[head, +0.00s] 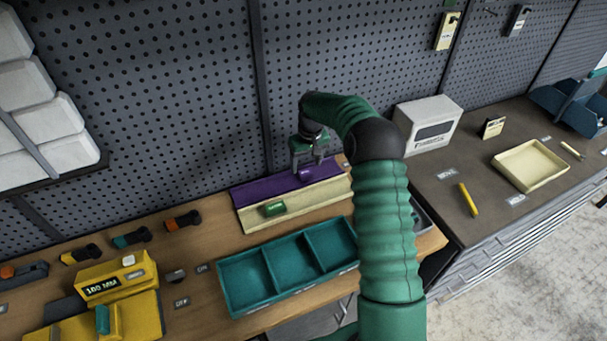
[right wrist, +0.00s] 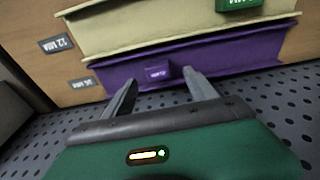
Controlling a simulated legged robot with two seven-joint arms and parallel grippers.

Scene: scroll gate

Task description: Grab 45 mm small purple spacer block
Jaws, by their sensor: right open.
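The small purple block (head: 305,174) lies in the purple tray (head: 262,191) at the back of the wooden bench. In the right wrist view the block (right wrist: 155,73) shows just ahead of and between my two fingertips, with a gap on each side. My right gripper (head: 308,162) points down over the right part of the purple tray. In the right wrist view the right gripper (right wrist: 160,80) is open and holds nothing. Whether the fingertips reach down beside the block is hard to tell. My left gripper is not in view.
A cream tray (head: 313,200) with a green block (head: 274,208) lies directly in front of the purple tray. The grey pegboard (head: 200,110) rises close behind. A teal divided bin (head: 240,292) and a yellow gauge stand (head: 117,281) are nearer on the bench.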

